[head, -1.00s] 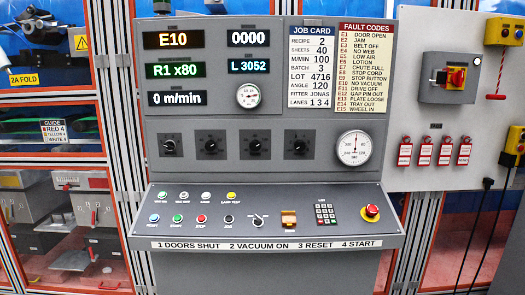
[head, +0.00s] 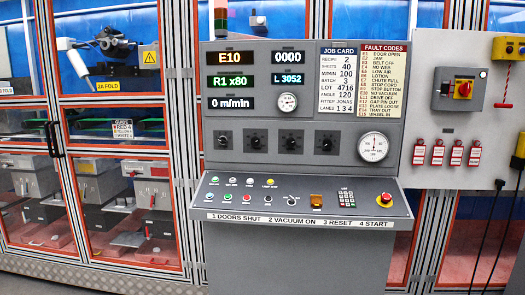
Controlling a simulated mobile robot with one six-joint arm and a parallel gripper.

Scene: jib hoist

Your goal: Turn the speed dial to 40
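The grey control console (head: 300,250) stands right of centre in the head view. Its panel has a row of black knobs: one at the left (head: 223,139), a second (head: 256,142), a third (head: 291,143) and one at the right (head: 326,145). Their labels are too small to read, so I cannot tell which is the speed dial or its setting. The speed display (head: 231,104) reads 0 m/min. A large round white gauge (head: 374,147) sits right of the knobs, and a smaller gauge (head: 288,102) above them. My gripper is not in view.
Buttons line the sloped desk, with a red emergency stop (head: 384,199) at its right. Glazed machine doors (head: 110,215) with orange frames stand at the left. A grey board (head: 460,150) with a red switch (head: 463,89) and hanging cables is at the right.

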